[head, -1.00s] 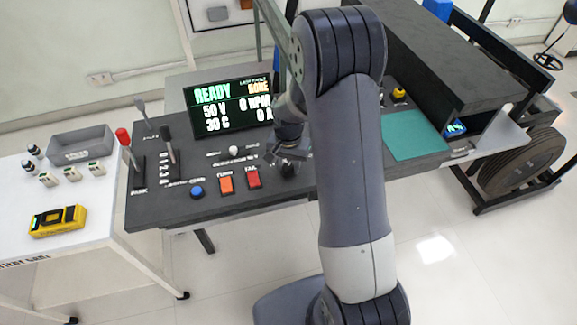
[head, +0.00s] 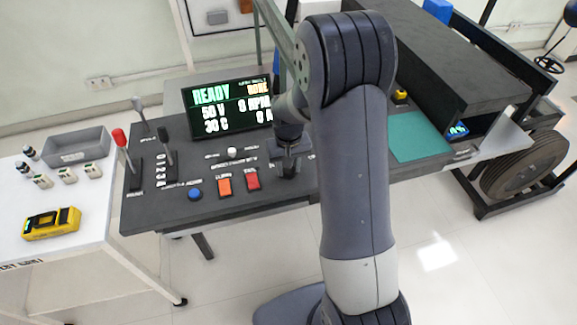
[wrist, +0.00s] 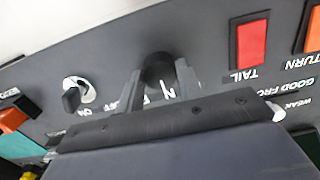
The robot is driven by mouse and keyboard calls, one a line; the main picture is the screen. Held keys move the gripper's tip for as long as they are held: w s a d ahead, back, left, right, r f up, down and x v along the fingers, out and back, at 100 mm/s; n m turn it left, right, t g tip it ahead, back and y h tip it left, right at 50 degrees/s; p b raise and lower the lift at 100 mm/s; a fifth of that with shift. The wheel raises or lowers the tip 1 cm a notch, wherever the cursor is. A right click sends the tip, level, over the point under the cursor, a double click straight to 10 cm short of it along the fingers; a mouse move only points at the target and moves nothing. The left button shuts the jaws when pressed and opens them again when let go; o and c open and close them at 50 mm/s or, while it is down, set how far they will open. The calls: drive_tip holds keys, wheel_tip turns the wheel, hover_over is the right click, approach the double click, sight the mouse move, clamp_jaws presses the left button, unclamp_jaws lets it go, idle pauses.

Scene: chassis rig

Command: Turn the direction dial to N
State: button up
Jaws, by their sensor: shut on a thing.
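The direction dial (wrist: 158,68) is a black round knob on the dark console, seen in the wrist view between the two fingers of my gripper (wrist: 159,80). My gripper is shut on the dial, one finger on each side. White letters, one of them an N (wrist: 168,90), show on the panel between the fingers, on the near side of the knob. I cannot tell which letter the dial points at. In the head view my gripper (head: 288,163) is down at the console right of the red TAIL button, and the dial is mostly hidden there.
The red TAIL button (wrist: 250,44) is close beside the dial. On its other side is a key switch (wrist: 73,97) marked ON and OFF. The screen (head: 230,106) reads READY. Levers (head: 125,150) stand at the console's left; a white cart (head: 90,235) is beyond.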

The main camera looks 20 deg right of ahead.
idle(0.3)
drive_tip(key=o, duration=1)
wheel_tip(320, 180, up, 11)
drive_tip(key=shift+f, duration=0.1)
drive_tip(key=shift+f, duration=0.1)
wheel_tip(320, 180, down, 11)
drive_tip(key=shift+r, duration=0.15)
drive_tip(key=shift+r, duration=0.1)
idle(0.5)
